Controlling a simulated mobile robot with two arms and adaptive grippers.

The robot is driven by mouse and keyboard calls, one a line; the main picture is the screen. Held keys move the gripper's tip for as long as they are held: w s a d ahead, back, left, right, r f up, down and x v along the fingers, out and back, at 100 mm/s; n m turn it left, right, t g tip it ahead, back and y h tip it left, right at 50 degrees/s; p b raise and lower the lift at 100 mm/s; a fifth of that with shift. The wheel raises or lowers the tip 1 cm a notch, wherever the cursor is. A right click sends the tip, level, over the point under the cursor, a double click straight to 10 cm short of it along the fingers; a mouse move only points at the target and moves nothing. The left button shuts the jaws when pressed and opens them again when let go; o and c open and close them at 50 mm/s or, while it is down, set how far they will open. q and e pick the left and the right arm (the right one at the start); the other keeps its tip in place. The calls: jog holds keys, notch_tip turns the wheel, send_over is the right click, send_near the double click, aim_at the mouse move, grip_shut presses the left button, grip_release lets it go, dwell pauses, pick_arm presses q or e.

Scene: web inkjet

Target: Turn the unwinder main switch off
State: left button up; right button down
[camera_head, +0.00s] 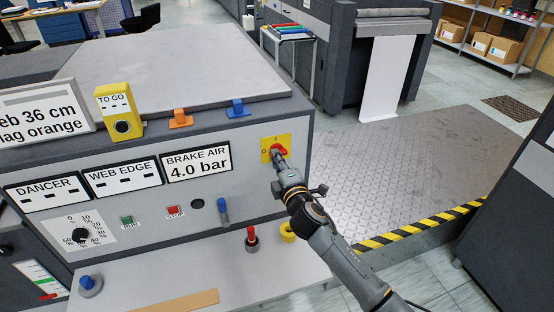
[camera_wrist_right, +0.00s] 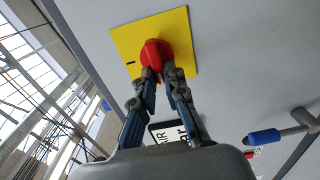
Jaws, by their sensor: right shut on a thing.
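The main switch is a red knob (camera_head: 279,150) on a yellow plate (camera_head: 267,143) at the right end of the unwinder's front panel. In the right wrist view the fingers (camera_wrist_right: 160,74) are shut on the red knob (camera_wrist_right: 155,52), in front of the yellow plate (camera_wrist_right: 180,30). I cannot tell clearly which mark the knob points to. My left gripper is not in view.
A blue-handled lever (camera_head: 223,209), a red stop button (camera_head: 174,211) and a green run button (camera_head: 128,221) sit on the panel left of the switch. A red-topped peg (camera_head: 251,238) and a yellow ring (camera_head: 288,231) stand on the ledge below. The tread-plate platform (camera_head: 400,165) is clear.

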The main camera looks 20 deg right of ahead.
jog(key=c, duration=1.4)
grip_release()
jog(key=s, duration=1.2)
jog(key=shift+d, duration=0.2)
